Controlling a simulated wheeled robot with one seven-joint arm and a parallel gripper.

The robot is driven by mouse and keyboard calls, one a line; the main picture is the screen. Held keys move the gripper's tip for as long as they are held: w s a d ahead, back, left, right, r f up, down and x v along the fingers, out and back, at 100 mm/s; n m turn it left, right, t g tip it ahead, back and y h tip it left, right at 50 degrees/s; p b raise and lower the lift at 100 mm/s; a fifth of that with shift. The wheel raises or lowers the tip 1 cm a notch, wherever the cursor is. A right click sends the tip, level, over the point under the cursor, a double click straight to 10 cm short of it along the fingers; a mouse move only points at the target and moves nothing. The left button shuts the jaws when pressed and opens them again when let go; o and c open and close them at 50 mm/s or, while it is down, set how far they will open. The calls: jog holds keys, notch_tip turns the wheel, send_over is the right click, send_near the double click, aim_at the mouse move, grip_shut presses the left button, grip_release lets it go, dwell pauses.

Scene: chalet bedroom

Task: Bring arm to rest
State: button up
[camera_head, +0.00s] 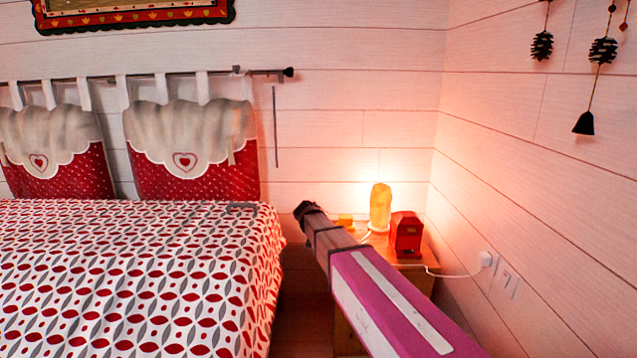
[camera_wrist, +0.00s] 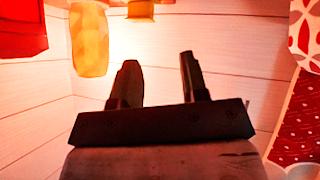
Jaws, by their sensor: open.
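My arm (camera_head: 385,300) reaches from the lower right toward the gap between the bed and the nightstand. My gripper (camera_head: 307,209) is at its far end, small and dark in the head view. In the wrist view, which looks upside down, the two fingers of my gripper (camera_wrist: 158,75) stand apart with nothing between them. The gripper touches nothing that I can see. My arm hides part of the nightstand (camera_head: 418,277).
A glowing lamp (camera_head: 380,208), a red box (camera_head: 406,235) and a small yellow item (camera_head: 345,220) stand on the nightstand close to my arm. A white cord runs to the wall socket (camera_head: 486,259). The bed (camera_head: 130,285) fills the left, with a grey item (camera_head: 242,206) on it.

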jog(key=s+d+f+g, duration=0.5)
jog(key=s+d+f, duration=0.5)
jog(key=s+d, duration=0.45)
jog(key=s+d+f+g+y, duration=0.1)
jog(key=s+d+f+g, duration=0.1)
jog(key=s, duration=0.7)
jog(key=s+d+f+n+g+y, duration=0.1)
jog(key=s+d+f+g+y, duration=0.1)
jog(key=s, duration=0.8)
jog(key=shift+d+f+g+y, duration=0.25)
jog(key=shift+f+g, duration=0.25)
jog(key=shift+f, duration=0.3)
